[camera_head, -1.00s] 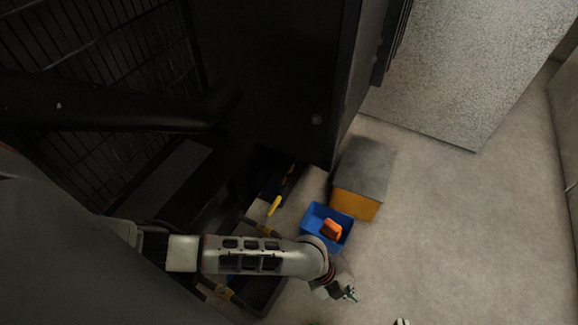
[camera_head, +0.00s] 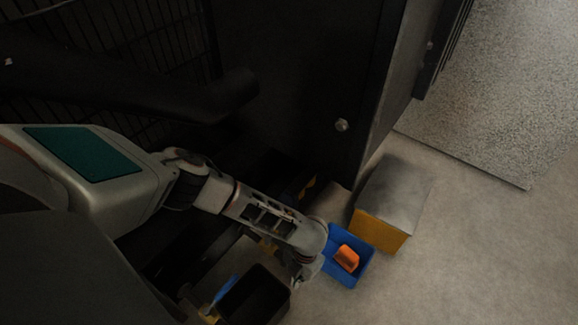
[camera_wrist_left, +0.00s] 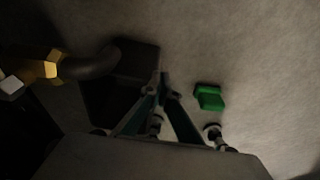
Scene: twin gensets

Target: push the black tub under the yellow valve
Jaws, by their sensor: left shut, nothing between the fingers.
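The black tub (camera_head: 256,296) stands on the floor at the bottom of the head view, open side up. In the left wrist view a dark box shape (camera_wrist_left: 135,62), probably this tub, lies beyond the fingertips. My left gripper (camera_head: 303,284) is at the tub's right side in the head view; its fingers show together and empty in the wrist view (camera_wrist_left: 160,82). I cannot tell whether it touches the tub. A yellow fitting on a dark curved pipe (camera_wrist_left: 47,70) shows at the left of the wrist view. The valve is not clear in the head view. My right gripper is out of view.
A blue bin (camera_head: 352,275) with an orange object (camera_head: 347,258) stands right of my gripper. Behind it is a yellow box with a grey top (camera_head: 392,205). A dark cabinet (camera_head: 300,90) rises behind. A green object (camera_wrist_left: 209,97) lies on the floor. Floor at right is clear.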

